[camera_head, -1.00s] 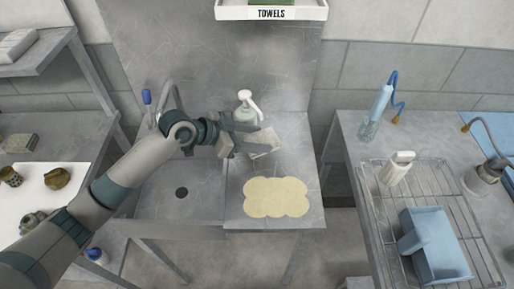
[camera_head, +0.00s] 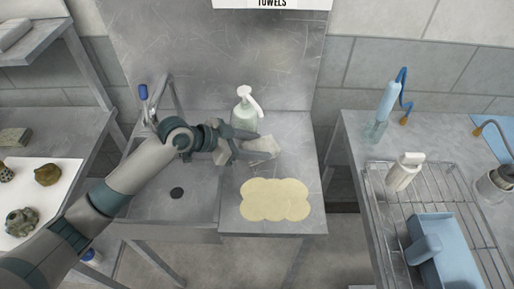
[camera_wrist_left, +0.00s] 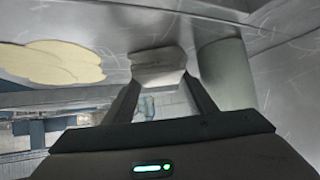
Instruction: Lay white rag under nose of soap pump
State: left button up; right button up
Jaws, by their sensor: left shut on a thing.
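The soap pump (camera_head: 244,108) stands upright on the steel counter at the back, a pale green bottle with a white head whose nose points right and down. My left gripper (camera_head: 250,148) is shut on the white rag (camera_head: 263,147), just in front of the pump and below its nose. In the left wrist view the rag (camera_wrist_left: 158,66) sits between the fingertips, with the pump's bottle (camera_wrist_left: 226,75) close beside the right finger. I cannot tell whether the rag touches the counter. My right gripper is not in view.
A cream scalloped mat (camera_head: 275,200) lies on the counter in front. A sink with a drain (camera_head: 177,193) and a tap (camera_head: 172,95) is to the left. A wire rack (camera_head: 440,200) with a white bottle (camera_head: 404,172) and a blue holder (camera_head: 440,255) stands on the right table.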

pick_arm(q)
jog(key=shift+d+f, duration=0.1)
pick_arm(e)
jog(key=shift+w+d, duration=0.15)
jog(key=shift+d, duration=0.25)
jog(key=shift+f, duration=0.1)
pick_arm(q)
jog(key=o, duration=1.1)
jog(key=shift+f, duration=0.1)
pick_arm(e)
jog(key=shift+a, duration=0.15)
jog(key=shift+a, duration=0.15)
